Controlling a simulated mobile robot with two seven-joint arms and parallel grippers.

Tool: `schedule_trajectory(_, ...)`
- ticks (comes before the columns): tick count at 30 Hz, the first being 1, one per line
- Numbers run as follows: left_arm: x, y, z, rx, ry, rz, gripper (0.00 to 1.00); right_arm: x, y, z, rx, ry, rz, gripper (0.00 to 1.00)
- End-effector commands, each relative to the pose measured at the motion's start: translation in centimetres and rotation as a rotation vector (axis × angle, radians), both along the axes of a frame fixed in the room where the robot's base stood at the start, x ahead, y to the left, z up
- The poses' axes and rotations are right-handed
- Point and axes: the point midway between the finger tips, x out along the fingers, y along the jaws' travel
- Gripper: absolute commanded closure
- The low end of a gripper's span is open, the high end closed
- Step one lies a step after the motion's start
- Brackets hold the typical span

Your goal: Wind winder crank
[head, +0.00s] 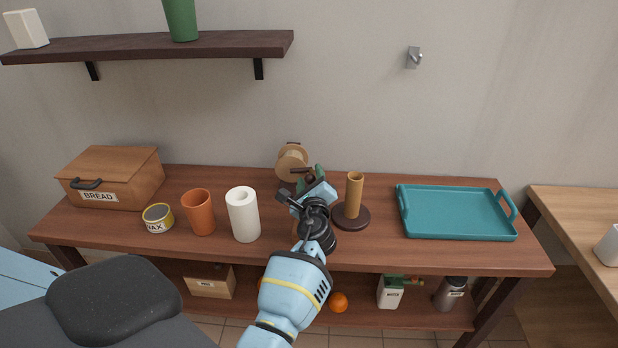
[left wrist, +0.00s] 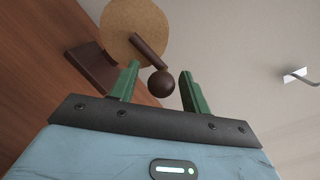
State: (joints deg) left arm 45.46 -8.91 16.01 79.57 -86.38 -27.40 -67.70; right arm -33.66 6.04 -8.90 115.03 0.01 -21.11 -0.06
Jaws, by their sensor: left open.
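The winder (head: 291,160) stands at the back of the table, a round tan spool on a dark stand. In the left wrist view its tan disc (left wrist: 138,28) fills the top, with a dark crank arm (left wrist: 148,50) ending in a round dark knob (left wrist: 161,83). My left gripper (head: 305,180) is in front of the winder and hides its lower part. In the left wrist view the green fingers of my left gripper (left wrist: 160,88) are open, with the knob showing between them. I cannot tell whether a finger touches it. My right gripper is not in view.
A brown post on a round base (head: 355,194) stands close right of my left gripper. A white roll (head: 243,215), an orange cup (head: 199,212), a tin (head: 158,218) and a bread box (head: 112,178) stand left. A teal tray (head: 458,232) lies right.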

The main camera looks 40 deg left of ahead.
Motion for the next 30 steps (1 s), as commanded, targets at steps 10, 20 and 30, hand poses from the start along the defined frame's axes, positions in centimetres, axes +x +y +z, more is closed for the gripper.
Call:
schedule_trajectory(10,0.00,-0.02,0.01,0.000,0.000,0.000,0.79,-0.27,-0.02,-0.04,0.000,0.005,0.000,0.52)
schedule_trajectory(20,0.00,0.00,0.00,-0.001,-0.001,0.000,1.00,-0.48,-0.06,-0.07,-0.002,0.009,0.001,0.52)
schedule_trajectory(30,0.03,0.08,0.67,-0.072,-0.045,-0.001,1.00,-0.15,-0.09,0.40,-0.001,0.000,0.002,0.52)
